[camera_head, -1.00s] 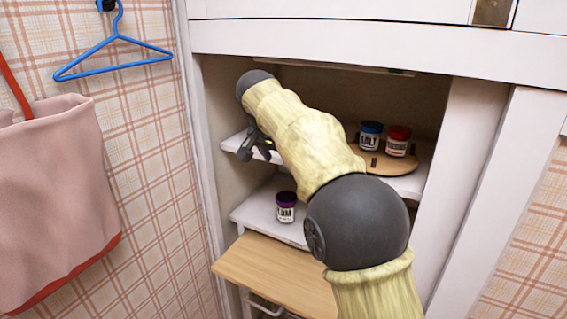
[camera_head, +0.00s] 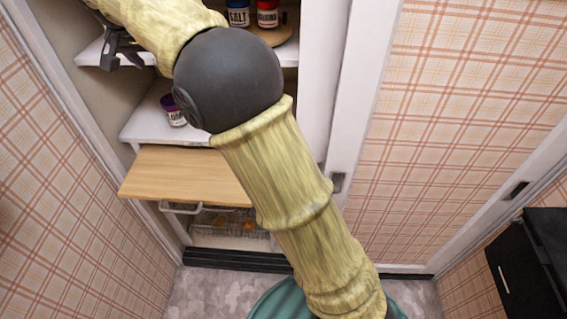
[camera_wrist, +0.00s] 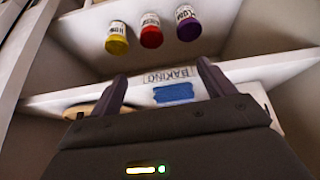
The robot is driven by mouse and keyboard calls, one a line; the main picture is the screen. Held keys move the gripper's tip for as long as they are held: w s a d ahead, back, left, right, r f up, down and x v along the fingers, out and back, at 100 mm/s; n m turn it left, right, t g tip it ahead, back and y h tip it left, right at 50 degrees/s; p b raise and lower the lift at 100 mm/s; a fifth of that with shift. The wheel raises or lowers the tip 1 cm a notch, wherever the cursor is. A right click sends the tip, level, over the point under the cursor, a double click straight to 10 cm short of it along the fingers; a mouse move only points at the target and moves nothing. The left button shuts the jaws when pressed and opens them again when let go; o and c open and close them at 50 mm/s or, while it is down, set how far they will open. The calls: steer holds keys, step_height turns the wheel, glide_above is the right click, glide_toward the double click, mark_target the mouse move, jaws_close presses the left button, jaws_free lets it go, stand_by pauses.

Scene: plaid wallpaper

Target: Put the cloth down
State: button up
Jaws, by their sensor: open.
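My gripper (camera_wrist: 163,72) is open in the wrist view, its two fingers reaching toward a white shelf edge. I cannot tell whether this patch is the cloth, and no other cloth is clear. In the head view my gripper (camera_head: 118,50) is at the left end of the upper shelf (camera_head: 92,50), partly behind my arm. Its fingertips are hard to make out there.
A blue-labelled salt jar (camera_head: 238,14) and a red jar (camera_head: 267,14) stand on a round wooden board (camera_head: 276,36). A purple-lidded jar (camera_head: 172,108) stands on the lower shelf (camera_head: 142,127). A wooden pull-out board (camera_head: 180,174) sticks out above a wire basket (camera_head: 225,222). A black cabinet (camera_head: 535,265) stands at right.

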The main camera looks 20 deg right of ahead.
steer(key=s+d+f+n+g, duration=0.1)
steer(key=s+d+f+n, duration=0.15)
steer(key=d+f, duration=0.6)
steer(key=s+d+f, duration=0.5)
steer(key=s, duration=0.2)
steer(key=s+d+f+g+y, duration=0.1)
steer(key=s+d+f, duration=0.4)
steer(key=s, duration=0.3)
steer(key=s+d+f+n+y, duration=0.1)
steer(key=s+d+f, duration=0.4)
steer(key=s, duration=0.3)
steer(key=shift+s+d+g, duration=0.2)
steer(key=shift+g, duration=0.2)
steer(key=shift+f, duration=0.1)
